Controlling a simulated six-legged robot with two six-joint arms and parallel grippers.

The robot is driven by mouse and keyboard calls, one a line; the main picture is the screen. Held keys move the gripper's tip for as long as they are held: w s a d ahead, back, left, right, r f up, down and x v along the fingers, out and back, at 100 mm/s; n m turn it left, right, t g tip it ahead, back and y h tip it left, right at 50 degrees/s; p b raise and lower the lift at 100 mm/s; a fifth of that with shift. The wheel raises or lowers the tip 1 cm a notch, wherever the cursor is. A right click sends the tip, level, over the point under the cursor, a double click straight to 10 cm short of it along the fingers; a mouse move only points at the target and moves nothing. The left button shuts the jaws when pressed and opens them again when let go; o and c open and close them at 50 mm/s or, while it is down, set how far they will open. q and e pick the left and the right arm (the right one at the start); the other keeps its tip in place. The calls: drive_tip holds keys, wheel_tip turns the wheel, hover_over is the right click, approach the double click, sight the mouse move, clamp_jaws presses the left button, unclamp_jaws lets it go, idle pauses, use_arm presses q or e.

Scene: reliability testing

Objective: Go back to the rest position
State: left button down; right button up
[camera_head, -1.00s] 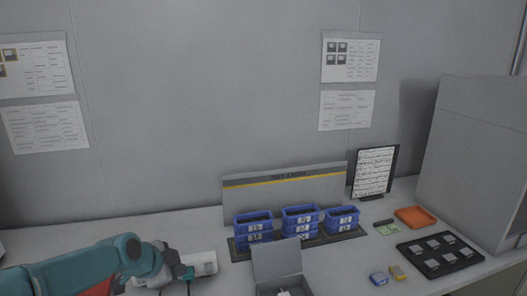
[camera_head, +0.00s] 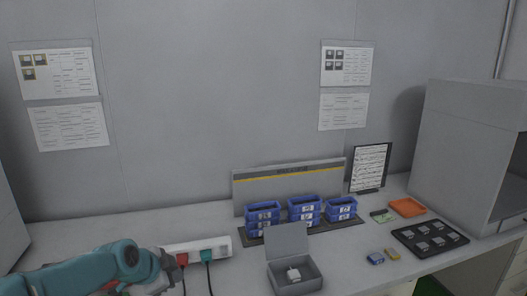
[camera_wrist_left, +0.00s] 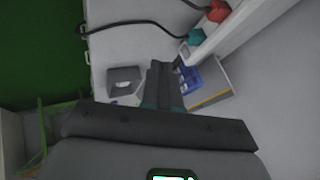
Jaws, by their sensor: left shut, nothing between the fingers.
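My left arm (camera_head: 85,272), teal and grey, reaches in from the lower left of the head view, over the left part of the worktable (camera_head: 80,232). The fingers of my left gripper (camera_wrist_left: 162,68) show in the left wrist view, pressed together with nothing between them. In that view they appear in front of the table, between the grey box (camera_wrist_left: 124,80) and the blue bins (camera_wrist_left: 187,78). The gripper end is cut off or hidden at the bottom of the head view. My right gripper is not in view.
A power strip (camera_head: 212,245) with red and green plugs lies beside my arm. The open grey box (camera_head: 297,284) holds a small part. Stacked blue bins (camera_head: 263,211), a black tray (camera_head: 430,240), an orange tray (camera_head: 407,207) and a grey cabinet (camera_head: 465,150) stand to the right.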

use_arm(q)
drive_tip(key=s+d+f+n+g+p, duration=0.1)
drive_tip(key=s+d+f+n+g, duration=0.2)
drive_tip(key=s+f, duration=0.5)
drive_tip(key=s+d+f+n+p, duration=0.1)
drive_tip(key=s+d+f+n, duration=0.25)
drive_tip(key=f, duration=0.85)
drive_tip(key=s+d+f+n+g, duration=0.1)
drive_tip(key=s+f+n, duration=0.1)
drive_tip(key=s, duration=0.5)
drive_tip(key=s+d+f+n+g, duration=0.1)
drive_tip(key=s+f+n, duration=0.2)
drive_tip(key=s, duration=0.4)
drive_tip(key=s+d+f+n+g+h+p, duration=0.1)
drive_tip(key=s+f+n, duration=0.2)
drive_tip(key=s, duration=0.4)
drive_tip(key=shift+s+d+n+g, duration=0.15)
drive_tip(key=shift+d+n+g, duration=0.25)
drive_tip(key=shift+n, duration=0.05)
